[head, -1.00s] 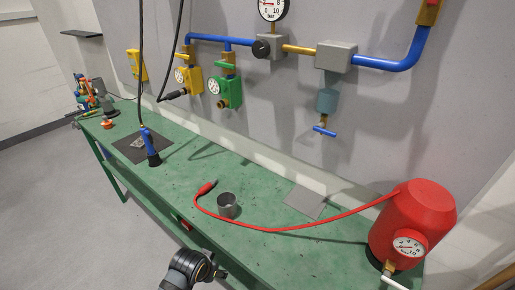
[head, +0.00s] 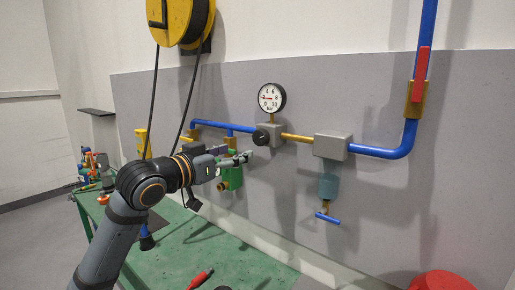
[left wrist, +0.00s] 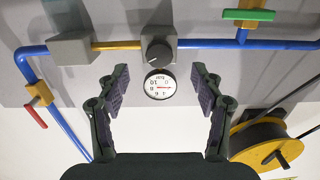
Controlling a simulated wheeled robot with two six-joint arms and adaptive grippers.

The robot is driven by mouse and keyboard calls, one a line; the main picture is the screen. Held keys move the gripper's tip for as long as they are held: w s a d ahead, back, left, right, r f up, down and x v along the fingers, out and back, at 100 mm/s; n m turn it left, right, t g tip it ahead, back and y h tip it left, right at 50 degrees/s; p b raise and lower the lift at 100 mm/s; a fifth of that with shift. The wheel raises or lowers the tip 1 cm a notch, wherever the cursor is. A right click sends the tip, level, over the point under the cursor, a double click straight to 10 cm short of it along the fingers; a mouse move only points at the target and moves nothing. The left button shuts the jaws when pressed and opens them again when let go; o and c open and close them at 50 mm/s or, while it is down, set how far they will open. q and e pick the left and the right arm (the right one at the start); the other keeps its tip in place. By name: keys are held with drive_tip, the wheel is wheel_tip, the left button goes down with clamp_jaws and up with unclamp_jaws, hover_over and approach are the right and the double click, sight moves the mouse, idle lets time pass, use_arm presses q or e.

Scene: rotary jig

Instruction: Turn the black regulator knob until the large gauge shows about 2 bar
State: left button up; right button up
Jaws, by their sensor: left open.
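The black regulator knob (head: 261,137) sits on a grey block on the wall pipe. The large round gauge (head: 271,98) stands above it; its needle points roughly left, but the exact reading is too small to tell. My left gripper (head: 241,158) is in front of the wall, just left of and below the knob. In the left wrist view, which is upside down, my left gripper (left wrist: 160,72) is open and empty. The knob (left wrist: 159,53) and gauge (left wrist: 160,85) show between its spread fingers, beyond the tips. My right gripper is not in view.
A blue pipe (head: 381,152) runs to a vertical pipe with a red valve handle (head: 421,73). A yellow hose reel (head: 181,21) hangs above. The green bench (head: 180,250) lies below.

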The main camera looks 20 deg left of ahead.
sight(258, 139)
use_arm(q)
drive_tip(key=p+x, duration=0.1)
drive_tip(key=x, duration=0.2)
drive_tip(key=r+p+x, duration=0.1)
drive_tip(key=p+x, duration=0.1)
drive_tip(key=x, duration=0.1)
drive_tip(key=p+x, duration=0.2)
drive_tip(key=x, duration=0.1)
drive_tip(key=shift+d+r, duration=0.2)
drive_tip(key=shift+r, duration=0.2)
drive_tip(key=shift+w+d+f, duration=0.1)
drive_tip(key=shift+w+f, duration=0.05)
drive_tip(key=shift+w, duration=0.4)
drive_tip(key=shift+c, duration=0.3)
drive_tip(key=c, duration=1.1)
drive_tip(key=shift+m, duration=0.7)
